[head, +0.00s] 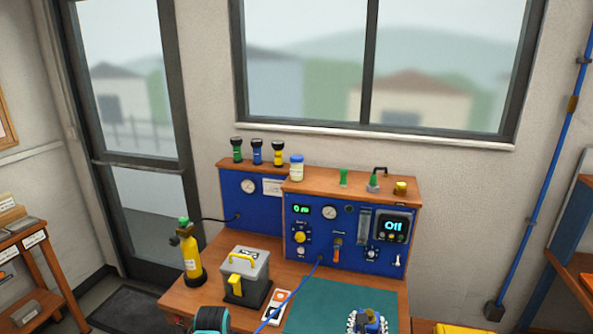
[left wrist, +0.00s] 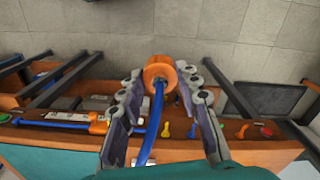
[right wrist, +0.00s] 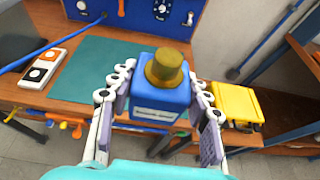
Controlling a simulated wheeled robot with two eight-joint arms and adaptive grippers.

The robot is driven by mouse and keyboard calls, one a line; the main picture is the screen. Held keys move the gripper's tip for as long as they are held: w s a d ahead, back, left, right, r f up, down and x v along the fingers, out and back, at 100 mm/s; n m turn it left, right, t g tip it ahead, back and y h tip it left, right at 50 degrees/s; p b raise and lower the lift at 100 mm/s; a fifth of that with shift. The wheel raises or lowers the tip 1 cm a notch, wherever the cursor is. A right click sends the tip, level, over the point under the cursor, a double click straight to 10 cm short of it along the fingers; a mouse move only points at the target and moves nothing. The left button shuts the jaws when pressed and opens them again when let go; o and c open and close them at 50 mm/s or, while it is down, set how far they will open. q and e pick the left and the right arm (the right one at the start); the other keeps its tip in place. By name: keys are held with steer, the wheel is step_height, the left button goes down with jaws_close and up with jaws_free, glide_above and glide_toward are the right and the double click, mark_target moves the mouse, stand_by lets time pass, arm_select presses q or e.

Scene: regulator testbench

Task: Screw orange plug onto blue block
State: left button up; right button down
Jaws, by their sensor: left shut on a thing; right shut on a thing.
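The orange plug (left wrist: 158,64) is round, with a blue hose (left wrist: 152,132) running from it toward the camera. My left gripper (left wrist: 159,82) is shut on the plug. In the head view the teal part of my left arm shows at the bottom edge, and the plug is not visible there. The blue block (right wrist: 153,98) has a white label on its side and a round brass fitting (right wrist: 165,68) on top. My right gripper (right wrist: 158,88) is shut on the block's sides. In the head view, the block (head: 370,319) is at the bottom, right of centre.
A teal mat (head: 325,300) lies on the wooden bench before the blue test panel (head: 345,246). A grey and yellow box (head: 246,274), a yellow cylinder (head: 191,258) and an orange-white device (head: 274,304) stand to its left. A yellow case (right wrist: 236,103) is on the right.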

steer(key=shift+s+a+r, duration=0.1)
steer(key=shift+s+a, duration=0.1)
stand_by(0.4)
steer(key=s+a+r+n+y, duration=0.2)
steer(key=s+a+n+y, duration=0.2)
steer(key=a, duration=0.6)
steer(key=shift+s+r+n+t+y, duration=0.15)
steer(key=shift+s+n+t+y, duration=0.15)
steer(key=shift+y, duration=0.4)
arm_select(q)
steer(key=shift+w, duration=0.1)
steer(key=w+d+r+m, duration=0.2)
steer(key=w+d+r, duration=0.1)
steer(key=d+r, duration=0.45)
steer(key=w+d+r+m, duration=0.2)
steer(key=w+d+r, duration=0.2)
steer(key=d+r, duration=0.35)
steer(key=s+d+r+m, duration=0.2)
steer(key=d+r, duration=0.3)
steer(key=r, duration=0.3)
steer(key=s+d+r+m, duration=0.1)
steer(key=s+d+r, duration=0.1)
steer(key=d+r, duration=0.3)
step_height(320, 180, up, 3)
steer(key=shift+s+d+m, duration=0.35)
steer(key=shift+m, duration=0.05)
